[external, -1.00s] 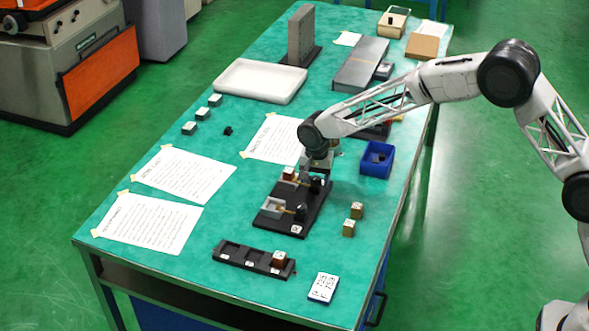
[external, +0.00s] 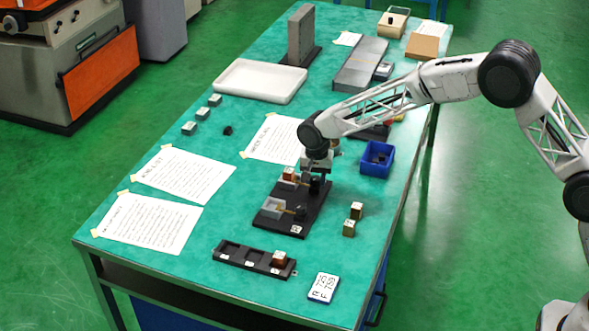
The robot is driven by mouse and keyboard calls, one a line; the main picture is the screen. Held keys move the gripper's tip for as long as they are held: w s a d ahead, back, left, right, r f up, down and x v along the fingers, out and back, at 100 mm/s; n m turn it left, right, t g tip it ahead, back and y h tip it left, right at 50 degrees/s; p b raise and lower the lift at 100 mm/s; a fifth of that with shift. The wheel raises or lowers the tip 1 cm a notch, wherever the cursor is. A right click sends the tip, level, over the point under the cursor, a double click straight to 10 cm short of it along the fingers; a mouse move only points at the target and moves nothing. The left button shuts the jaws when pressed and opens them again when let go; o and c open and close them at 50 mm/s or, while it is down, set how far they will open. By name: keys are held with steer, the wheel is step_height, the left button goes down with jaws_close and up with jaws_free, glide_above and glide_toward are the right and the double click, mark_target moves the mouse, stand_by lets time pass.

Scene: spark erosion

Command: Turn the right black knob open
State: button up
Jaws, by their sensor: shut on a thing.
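A black fixture plate (external: 274,222) lies on the table with two small vises and two black knobs. The far vise holds a brown block (external: 289,174); the near vise (external: 273,207) looks empty. The right black knob (external: 315,187) is at the far end of the plate, and the other black knob (external: 301,213) is nearer the camera. My gripper (external: 315,177) points down over the right knob and is shut on it. The fingers and the knob's top partly hide each other, so the knob's angle cannot be read.
A blue bin (external: 377,160) and two small blocks (external: 352,219) stand right of the plate. A black slotted rack (external: 253,258) with one block is in front. Taped paper sheets (external: 184,174) lie at left. A white tray (external: 260,81) is farther back.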

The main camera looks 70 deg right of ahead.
mark_target(316, 178)
steer(key=n, duration=1.5)
steer(key=shift+n, duration=0.3)
steer(key=n, duration=0.5)
steer(key=shift+n, duration=0.3)
steer(key=o, duration=0.9)
steer(key=shift+r, duration=0.1)
steer(key=shift+r, duration=3.8)
